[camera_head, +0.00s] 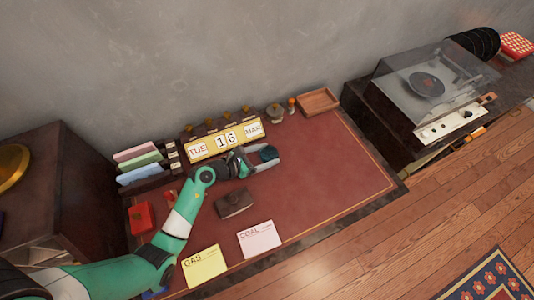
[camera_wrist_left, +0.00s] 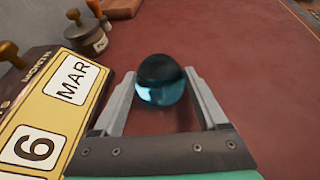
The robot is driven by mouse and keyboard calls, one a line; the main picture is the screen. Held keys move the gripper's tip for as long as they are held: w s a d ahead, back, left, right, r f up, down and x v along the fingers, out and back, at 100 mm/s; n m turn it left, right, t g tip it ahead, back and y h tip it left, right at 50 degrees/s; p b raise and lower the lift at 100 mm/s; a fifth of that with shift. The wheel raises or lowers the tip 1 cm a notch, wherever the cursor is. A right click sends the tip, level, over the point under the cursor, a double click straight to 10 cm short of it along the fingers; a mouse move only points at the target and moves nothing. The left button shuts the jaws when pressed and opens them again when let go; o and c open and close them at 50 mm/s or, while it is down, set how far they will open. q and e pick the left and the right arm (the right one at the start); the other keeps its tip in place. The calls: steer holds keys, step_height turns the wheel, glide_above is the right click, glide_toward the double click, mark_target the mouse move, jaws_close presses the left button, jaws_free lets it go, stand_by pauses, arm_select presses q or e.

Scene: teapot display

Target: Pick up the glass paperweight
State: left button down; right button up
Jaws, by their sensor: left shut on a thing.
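The glass paperweight (camera_wrist_left: 160,82) is a dark teal, shiny ball. In the left wrist view it sits between the tips of my two grey fingers. In the head view it shows as a small dark blue shape (camera_head: 268,152) on or just above the red desk top (camera_head: 330,165), in front of the calendar. My left gripper (camera_head: 262,160) is shut on it; the fingers also show in the left wrist view (camera_wrist_left: 160,92). I cannot tell whether the ball is clear of the desk. My right gripper is not in view.
A yellow block calendar (camera_head: 225,139) stands close behind the gripper. A dark pot (camera_head: 276,112) and a wooden tray (camera_head: 318,101) are at the back. A brown object (camera_head: 235,203), a yellow card (camera_head: 204,266) and a pink card (camera_head: 259,239) lie in front. The desk's right side is clear.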

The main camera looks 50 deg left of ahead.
mark_target(266, 154)
arm_select(q)
steer(key=r+p, duration=0.2)
steer(key=r, duration=0.1)
steer(key=r+p, duration=0.1)
steer(key=shift+s+d+r+p, duration=0.2)
steer(key=shift+d+r+p, duration=0.1)
steer(key=shift+r+p, duration=0.1)
steer(key=s+d+r+p, duration=0.8)
steer(key=d, duration=0.2)
steer(key=shift+s, duration=0.4)
